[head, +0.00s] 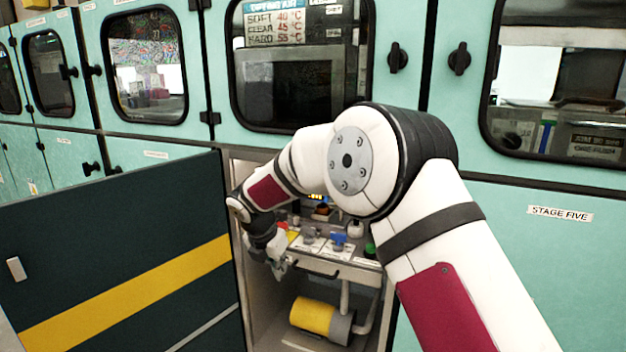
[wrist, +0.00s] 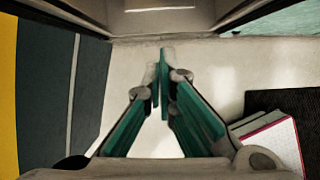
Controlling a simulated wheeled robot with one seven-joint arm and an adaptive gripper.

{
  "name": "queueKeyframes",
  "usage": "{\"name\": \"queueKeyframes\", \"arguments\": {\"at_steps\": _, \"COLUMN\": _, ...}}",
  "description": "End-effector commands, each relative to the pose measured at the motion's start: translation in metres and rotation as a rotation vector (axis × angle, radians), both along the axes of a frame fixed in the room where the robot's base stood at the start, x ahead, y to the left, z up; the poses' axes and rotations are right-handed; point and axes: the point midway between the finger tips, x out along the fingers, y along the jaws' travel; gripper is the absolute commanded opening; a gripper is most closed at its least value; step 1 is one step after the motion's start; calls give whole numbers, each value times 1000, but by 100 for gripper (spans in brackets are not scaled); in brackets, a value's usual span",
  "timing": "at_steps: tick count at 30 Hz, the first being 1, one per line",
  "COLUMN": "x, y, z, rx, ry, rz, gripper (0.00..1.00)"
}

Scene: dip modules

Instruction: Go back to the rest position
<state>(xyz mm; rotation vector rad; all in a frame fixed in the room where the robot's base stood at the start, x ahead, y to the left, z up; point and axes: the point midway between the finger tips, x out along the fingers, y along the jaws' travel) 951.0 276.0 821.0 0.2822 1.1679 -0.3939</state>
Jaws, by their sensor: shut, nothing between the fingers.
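My gripper (wrist: 162,75) points away from the camera in the wrist view, its green-sided fingers meeting at the tips with nothing between them. In the head view my gripper (head: 278,266) is small and partly hidden by my own wrist, at the left of the open compartment, in front of the small shelf (head: 345,271). My white arm with dark red panels reaches across the middle of the head view and hides part of the compartment.
An open dark door (head: 120,220) with a yellow stripe stands left of the compartment. The shelf holds small blue, grey and green-topped items. A yellow cylinder (head: 312,316) and pipes sit below it. A white and red box (wrist: 275,135) lies at right in the wrist view.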

Motion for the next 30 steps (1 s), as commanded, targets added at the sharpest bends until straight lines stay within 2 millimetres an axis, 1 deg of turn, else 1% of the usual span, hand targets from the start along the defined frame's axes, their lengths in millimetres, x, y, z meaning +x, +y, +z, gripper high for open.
{"name": "queueKeyframes", "arguments": {"at_steps": 8, "x": -13, "y": -27, "z": 33, "rx": 30, "ry": -15, "rz": -139, "gripper": 0}}
{"name": "queueKeyframes", "arguments": {"at_steps": 13, "x": -29, "y": -55, "z": 62, "rx": 60, "ry": -32, "rz": -283, "gripper": 0}}
{"name": "queueKeyframes", "arguments": {"at_steps": 17, "x": -48, "y": -83, "z": 91, "rx": 94, "ry": -51, "rz": -433, "gripper": 0}}
{"name": "queueKeyframes", "arguments": {"at_steps": 20, "x": -73, "y": -114, "z": 118, "rx": 130, "ry": -73, "rz": -599, "gripper": 0}}
{"name": "queueKeyframes", "arguments": {"at_steps": 21, "x": -85, "y": -127, "z": 129, "rx": 147, "ry": -81, "rz": -674, "gripper": 0}}
{"name": "queueKeyframes", "arguments": {"at_steps": 23, "x": -105, "y": -146, "z": 144, "rx": 174, "ry": -95, "rz": -790, "gripper": 0}}
{"name": "queueKeyframes", "arguments": {"at_steps": 24, "x": -119, "y": -159, "z": 153, "rx": 193, "ry": -105, "rz": -865, "gripper": 0}}
{"name": "queueKeyframes", "arguments": {"at_steps": 26, "x": -141, "y": -177, "z": 165, "rx": 220, "ry": -117, "rz": -982, "gripper": 0}}
{"name": "queueKeyframes", "arguments": {"at_steps": 27, "x": -155, "y": -188, "z": 172, "rx": 239, "ry": -126, "rz": -1057, "gripper": 0}}
{"name": "queueKeyframes", "arguments": {"at_steps": 29, "x": -179, "y": -204, "z": 181, "rx": 266, "ry": -138, "rz": -1176, "gripper": 0}}
{"name": "queueKeyframes", "arguments": {"at_steps": 30, "x": -195, "y": -214, "z": 187, "rx": 287, "ry": -146, "rz": -1252, "gripper": 0}}
